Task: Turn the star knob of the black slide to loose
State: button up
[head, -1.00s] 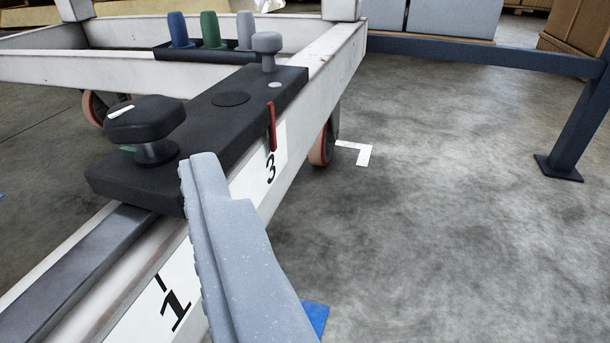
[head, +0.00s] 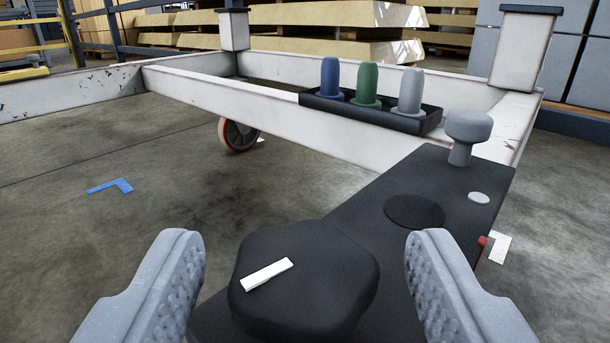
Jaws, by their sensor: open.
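The black slide (head: 372,237) lies on the trolley's white frame, running from the bottom middle up to the right. The black star knob (head: 312,292) is at its near end and carries a white mark (head: 267,275) on top. My gripper (head: 303,262) is open, with one grey finger left of the knob and one right of it. I see a gap between the knob and each finger, and nothing is held. The knob's stem is hidden beneath its head. A grey plunger knob (head: 467,130) stands at the slide's far end.
A black tray (head: 372,112) with a blue, a green and a grey peg sits on the trolley frame (head: 262,122) behind the slide. White corner posts (head: 525,48) rise at the back. Open concrete floor (head: 120,220) lies left.

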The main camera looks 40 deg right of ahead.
jog(key=shift+x, duration=1)
jog(key=shift+a, duration=0.1)
jog(key=c, duration=1)
